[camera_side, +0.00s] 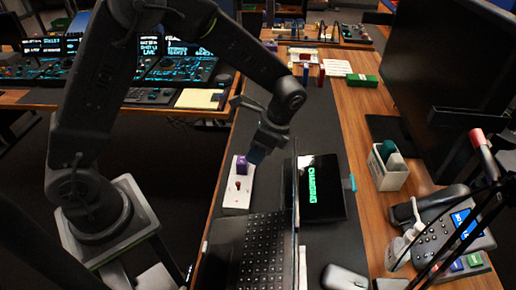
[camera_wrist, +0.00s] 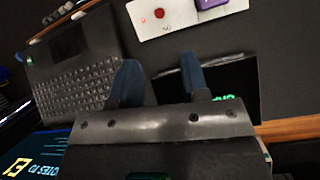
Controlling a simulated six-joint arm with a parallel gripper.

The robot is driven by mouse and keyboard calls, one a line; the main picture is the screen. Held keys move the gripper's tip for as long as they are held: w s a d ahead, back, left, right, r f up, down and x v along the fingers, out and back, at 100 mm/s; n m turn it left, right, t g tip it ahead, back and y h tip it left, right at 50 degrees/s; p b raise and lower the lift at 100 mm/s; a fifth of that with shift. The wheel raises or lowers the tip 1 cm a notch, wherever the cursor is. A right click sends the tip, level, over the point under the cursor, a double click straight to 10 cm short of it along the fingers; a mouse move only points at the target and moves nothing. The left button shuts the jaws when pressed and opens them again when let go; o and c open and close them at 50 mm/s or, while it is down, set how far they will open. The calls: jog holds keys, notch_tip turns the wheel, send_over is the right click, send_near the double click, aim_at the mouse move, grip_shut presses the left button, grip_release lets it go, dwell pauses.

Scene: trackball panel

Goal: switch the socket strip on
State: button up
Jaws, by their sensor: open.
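A white strip (camera_side: 237,198), which looks like the socket strip, lies on the dark mat. It has a red switch or button (camera_side: 238,186) and a purple block (camera_side: 242,165) on it. In the wrist view the strip (camera_wrist: 186,19) is at the top edge, with the red part (camera_wrist: 160,13) left of the purple block (camera_wrist: 208,3), which is cut off by the frame. My gripper (camera_side: 257,155) is close to the strip's far end, to the right of the purple block. Its two blue fingers (camera_wrist: 160,80) are apart with nothing between them. I cannot tell which way the switch is set.
An open laptop (camera_side: 262,250) stands in front of the strip. A black device with green "CHARGING" text (camera_side: 325,190) lies to the right. A mouse (camera_side: 345,278), a phone (camera_side: 440,232) and a white holder (camera_side: 388,172) are farther right. The mat (camera_side: 310,125) beyond the strip is mostly clear.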

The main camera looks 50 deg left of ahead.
jog(key=shift+r, duration=0.2)
jog(key=n+t+h, duration=0.3)
jog(key=n+t, duration=0.1)
jog(key=n, duration=1.1)
send_near(238, 183)
jog(key=shift+n, duration=0.3)
notch_tip(238, 183, down, 9)
jog(key=shift+w+f, duration=0.15)
jog(key=shift+f, duration=0.1)
grip_shut()
